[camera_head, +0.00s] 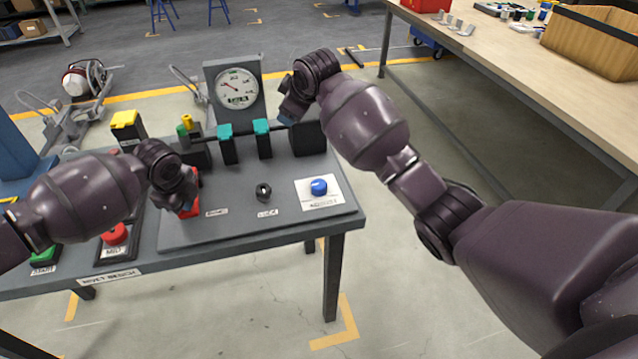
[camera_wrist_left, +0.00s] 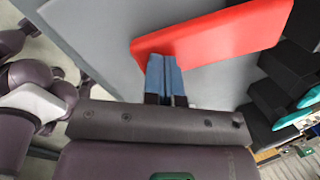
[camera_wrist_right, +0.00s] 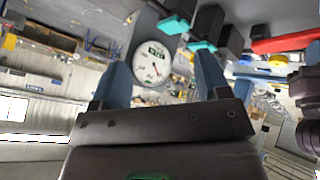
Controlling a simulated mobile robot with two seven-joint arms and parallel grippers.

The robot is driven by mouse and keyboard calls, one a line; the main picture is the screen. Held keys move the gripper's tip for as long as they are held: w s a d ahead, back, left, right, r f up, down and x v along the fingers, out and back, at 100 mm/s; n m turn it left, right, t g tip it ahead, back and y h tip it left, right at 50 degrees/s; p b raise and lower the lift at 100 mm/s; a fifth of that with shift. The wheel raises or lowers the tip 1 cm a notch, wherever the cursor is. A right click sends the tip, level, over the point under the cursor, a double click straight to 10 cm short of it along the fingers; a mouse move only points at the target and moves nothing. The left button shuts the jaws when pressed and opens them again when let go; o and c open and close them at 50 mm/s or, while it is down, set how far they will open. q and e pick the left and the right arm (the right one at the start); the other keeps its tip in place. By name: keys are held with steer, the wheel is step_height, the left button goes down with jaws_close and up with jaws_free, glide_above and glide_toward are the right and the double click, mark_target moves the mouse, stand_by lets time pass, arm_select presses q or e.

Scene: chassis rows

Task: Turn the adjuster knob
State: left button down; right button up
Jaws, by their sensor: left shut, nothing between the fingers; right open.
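A blue round knob (camera_head: 319,187) sits on a white labelled plate at the right front of the bench panel; its label is hard to read. A black knob (camera_head: 263,192) is left of it. My left gripper (camera_head: 186,204) is at a red block (camera_head: 191,207) left of both knobs. In the left wrist view its blue fingers (camera_wrist_left: 166,66) are shut, with tips against or just over the red bar (camera_wrist_left: 215,32). My right gripper (camera_head: 288,108) is near the back of the panel, by the gauge. In the right wrist view its fingers (camera_wrist_right: 163,80) are open and empty.
A dial gauge (camera_head: 237,88) stands at the back of the bench. Teal-capped black clamps (camera_head: 262,140) and a black block (camera_head: 308,138) stand in front of it. A red button (camera_head: 114,235) and a green button (camera_head: 44,256) are at the left. The panel around the knobs is clear.

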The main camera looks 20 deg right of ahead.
mark_target(319, 184)
steer(key=s+d+f+n+g+h, duration=0.2)
steer(key=s+d+f+n+g, duration=0.2)
steer(key=s+f+g, duration=0.35)
step_height(319, 184, down, 11)
steer(key=shift+s+f, duration=0.1)
steer(key=shift+f, duration=0.05)
stand_by(0.4)
steer(key=c, duration=0.9)
